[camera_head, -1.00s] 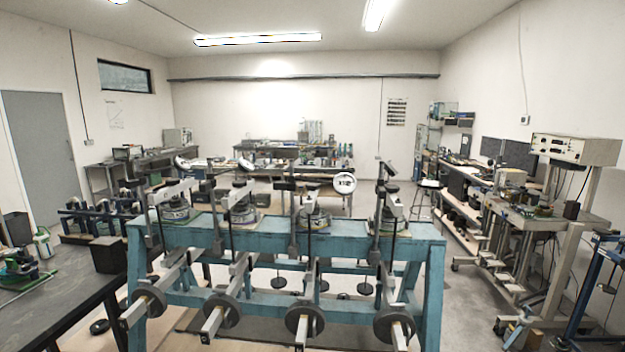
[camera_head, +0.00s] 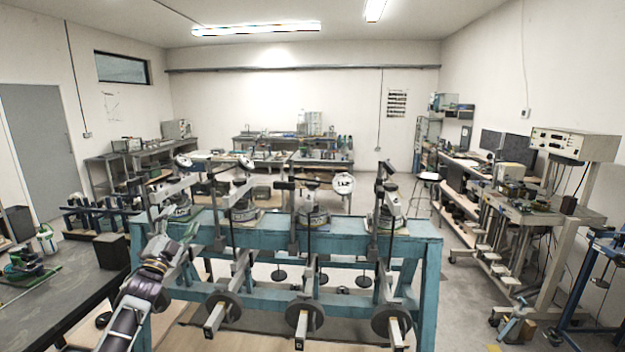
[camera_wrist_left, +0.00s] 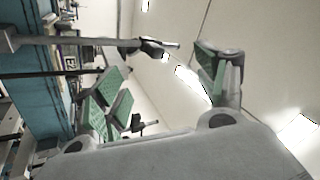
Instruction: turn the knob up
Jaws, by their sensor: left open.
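The blue lever frame (camera_head: 330,235) stands in front of me with several lever stations along its top. No part is clearly identifiable as the knob. My left gripper (camera_head: 180,234) is at the frame's left end, in front of the leftmost station (camera_head: 178,208), and its arm hides part of that station. In the left wrist view the gripper (camera_wrist_left: 160,75) is open, its green-padded fingers apart. A grey rod (camera_wrist_left: 90,42) with a dark end reaches toward the space between them. I cannot tell whether they touch. My right gripper is not in view.
Round weights (camera_head: 223,306) on lever arms jut from the frame's front. A dark bench (camera_head: 50,300) with a black box (camera_head: 111,251) is at left. A wheeled instrument cart (camera_head: 540,225) stands at right. Open floor lies between cart and frame.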

